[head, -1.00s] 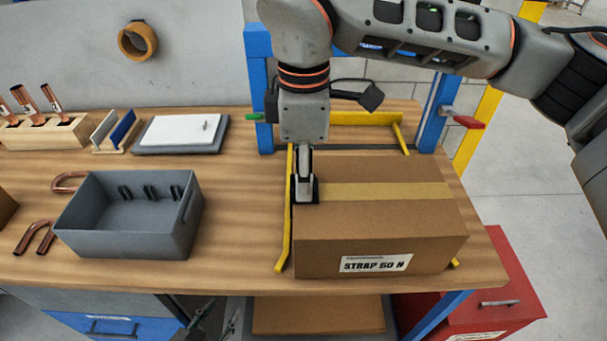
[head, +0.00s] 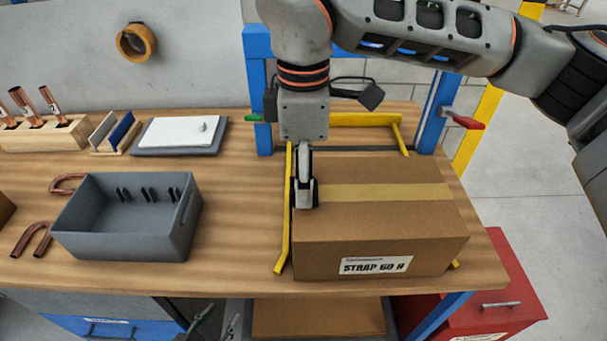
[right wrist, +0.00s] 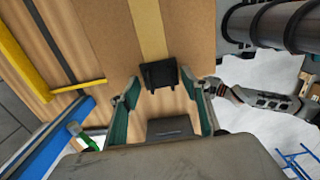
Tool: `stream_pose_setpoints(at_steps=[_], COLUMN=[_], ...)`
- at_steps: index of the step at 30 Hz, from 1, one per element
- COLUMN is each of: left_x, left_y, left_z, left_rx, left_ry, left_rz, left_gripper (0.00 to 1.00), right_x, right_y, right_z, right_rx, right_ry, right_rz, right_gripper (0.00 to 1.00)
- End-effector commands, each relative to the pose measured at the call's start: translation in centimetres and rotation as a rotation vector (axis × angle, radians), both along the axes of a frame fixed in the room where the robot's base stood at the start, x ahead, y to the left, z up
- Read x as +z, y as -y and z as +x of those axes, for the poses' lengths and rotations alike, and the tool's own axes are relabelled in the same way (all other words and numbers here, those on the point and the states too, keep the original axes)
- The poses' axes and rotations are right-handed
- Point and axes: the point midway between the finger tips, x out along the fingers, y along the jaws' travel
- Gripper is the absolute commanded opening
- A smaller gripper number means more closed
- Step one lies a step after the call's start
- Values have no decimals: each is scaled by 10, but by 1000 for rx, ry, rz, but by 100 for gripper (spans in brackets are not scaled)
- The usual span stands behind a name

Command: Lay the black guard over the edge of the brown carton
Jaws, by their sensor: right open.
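The brown carton (head: 390,225) stands on the right part of the bench, with yellow tape (head: 385,192) along its top. In the right wrist view the black guard (right wrist: 159,75) sits across the tape's end at the carton's left edge. My right gripper (head: 305,197) is over that edge. Its green-lined fingers (right wrist: 163,97) are spread to either side of the guard, apart from it. The finger hides the guard in the head view.
A grey bin (head: 80,232) with several black pieces inside stands left of the carton. Yellow rails (head: 284,240) run beside and behind the carton. Blue posts (head: 258,90) rise behind it. Copper bends (head: 35,238) lie at the left. Bare bench lies between bin and carton.

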Motion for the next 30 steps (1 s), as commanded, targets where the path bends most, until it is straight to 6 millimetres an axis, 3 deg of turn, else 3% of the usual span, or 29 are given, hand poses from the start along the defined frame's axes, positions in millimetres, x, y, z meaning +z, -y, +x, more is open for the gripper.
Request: stream_pose_setpoints(at_steps=[18, 30], left_x=[2, 2], left_y=[1, 1], left_z=[2, 2], left_rx=[1, 2], left_ry=[5, 5], left_rz=[-3, -4], left_gripper=[40, 40], right_x=[105, 118], right_y=[0, 0], right_z=[1, 0], right_rx=[-1, 1], right_ry=[5, 1], right_rz=[1, 0], right_gripper=[47, 47])
